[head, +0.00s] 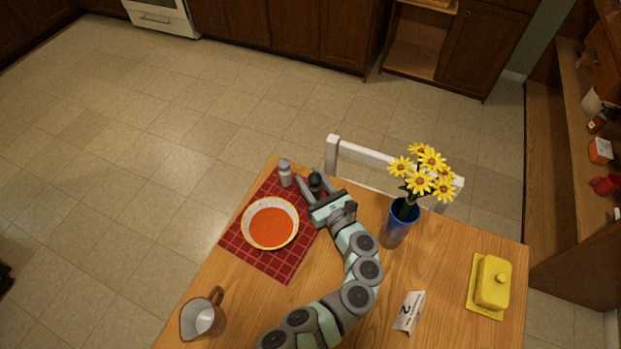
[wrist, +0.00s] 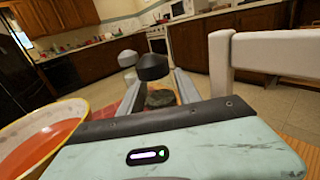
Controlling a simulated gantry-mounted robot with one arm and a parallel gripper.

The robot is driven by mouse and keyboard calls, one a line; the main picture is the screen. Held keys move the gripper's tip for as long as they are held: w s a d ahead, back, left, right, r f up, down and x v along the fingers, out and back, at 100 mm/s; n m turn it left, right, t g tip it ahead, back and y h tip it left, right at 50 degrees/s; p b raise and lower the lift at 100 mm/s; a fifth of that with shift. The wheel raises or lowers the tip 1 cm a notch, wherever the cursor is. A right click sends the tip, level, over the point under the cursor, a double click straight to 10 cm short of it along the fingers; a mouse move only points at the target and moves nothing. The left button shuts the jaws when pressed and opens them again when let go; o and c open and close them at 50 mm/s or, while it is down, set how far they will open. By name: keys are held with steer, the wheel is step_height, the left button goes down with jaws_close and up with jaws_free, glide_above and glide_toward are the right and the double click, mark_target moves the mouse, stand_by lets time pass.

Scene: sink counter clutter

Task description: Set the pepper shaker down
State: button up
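The pepper shaker (head: 315,184), small with a dark top, is upright between the fingers of my gripper (head: 309,175) at the mat's far right corner. In the wrist view its black cap (wrist: 152,67) rises between the spread fingers of my gripper (wrist: 158,80). The fingers look open, with a gap beside the shaker on the left in the head view. Its lower part is partly hidden, so its contact with the surface is unclear. A grey-topped salt shaker (head: 285,173) stands to the left on the red checked mat (head: 285,267).
A bowl of orange soup (head: 270,224) sits on the mat, close to my gripper. A blue vase of yellow flowers (head: 399,224) stands right of my arm. A metal pitcher (head: 202,316), a "2" card (head: 409,312) and a yellow butter dish (head: 492,283) are nearer. A white chair (head: 365,156) is behind.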

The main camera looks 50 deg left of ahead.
mark_target(319, 190)
steer(key=o, duration=0.3)
steer(key=shift+o, duration=0.2)
steer(key=shift+r, duration=0.25)
steer(key=v, duration=0.7)
steer(key=shift+d+f+p, duration=0.1)
steer(key=shift+d+p, duration=0.15)
steer(key=shift+p, duration=0.15)
